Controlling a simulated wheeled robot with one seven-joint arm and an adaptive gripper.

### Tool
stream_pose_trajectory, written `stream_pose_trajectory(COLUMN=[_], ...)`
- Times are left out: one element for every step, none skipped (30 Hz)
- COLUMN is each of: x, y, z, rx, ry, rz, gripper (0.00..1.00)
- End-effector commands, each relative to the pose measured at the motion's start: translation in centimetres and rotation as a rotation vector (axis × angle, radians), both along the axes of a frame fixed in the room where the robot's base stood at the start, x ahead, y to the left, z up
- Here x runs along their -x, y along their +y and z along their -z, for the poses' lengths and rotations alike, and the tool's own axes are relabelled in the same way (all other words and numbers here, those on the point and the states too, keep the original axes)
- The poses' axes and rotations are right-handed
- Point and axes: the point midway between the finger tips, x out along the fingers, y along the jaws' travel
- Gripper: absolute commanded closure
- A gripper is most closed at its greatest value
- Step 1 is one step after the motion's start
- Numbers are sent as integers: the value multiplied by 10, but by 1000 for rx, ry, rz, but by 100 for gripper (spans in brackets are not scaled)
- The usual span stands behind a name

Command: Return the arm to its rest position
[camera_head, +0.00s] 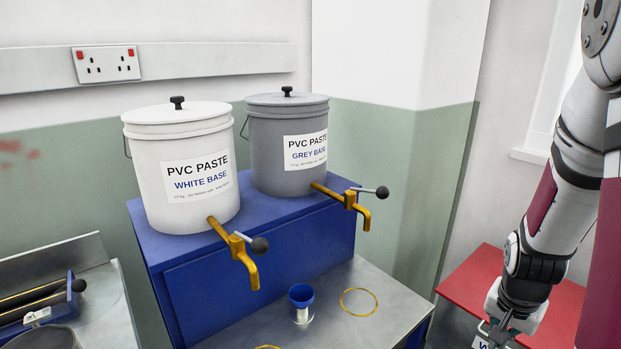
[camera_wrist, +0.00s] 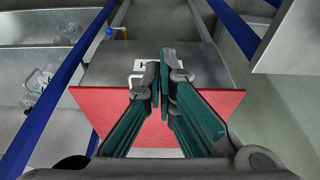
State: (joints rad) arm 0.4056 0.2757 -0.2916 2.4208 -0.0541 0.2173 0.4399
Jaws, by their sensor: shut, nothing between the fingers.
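My arm hangs down at the right of the head view, with my gripper (camera_head: 497,328) low over a red surface (camera_head: 478,283). In the wrist view my gripper's teal fingers (camera_wrist: 164,68) are together at the tips, with nothing seen held between them. The fingers point over the red surface (camera_wrist: 215,102). A white handle (camera_wrist: 134,80) and a white labelled item show just beside the fingertips, partly hidden by them. In the head view a small piece of a white label with a letter W (camera_head: 489,344) shows under the gripper, cut by the frame edge.
A white-base bucket (camera_head: 180,165) and a grey-base bucket (camera_head: 277,150) stand on a blue stand (camera_head: 258,262) with brass taps. A blue funnel-like cup (camera_head: 301,295) and a yellow ring (camera_head: 358,302) are on the metal table (camera_head: 385,280). A metal tray unit (camera_head: 95,300) is at left.

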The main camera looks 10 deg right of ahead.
Motion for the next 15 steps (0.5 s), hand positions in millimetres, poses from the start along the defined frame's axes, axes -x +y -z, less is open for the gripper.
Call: stream_pose_trajectory(x=[-4, -6, -8, -9, -10, -11, -10, -9, -7, -5, -2, 3, 7, 11, 18], y=[9, 15, 26, 35, 44, 58, 68, 78, 91, 101, 111, 124, 133, 143, 155], z=[-14, -23, -36, -47, -58, -74, -86, -97, -112, -122, -132, -146, -155, -165, -178], rx=[-2, -4, -8, -11, -14, -18, -20, -21, -22, -24, -24, -24, -22, -21, -18], ry=[-12, -18, -25, -30, -37, -45, -50, -54, -61, -64, -68, -72, -75, -79, -83], rz=[-32, -53, -87, -119, -152, -198, -234, -271, -317, -354, -390, -439, -476, -512, -561], gripper=[100, 100, 100, 100, 100, 100, 100, 100, 100, 100, 100, 100, 100, 100, 100])
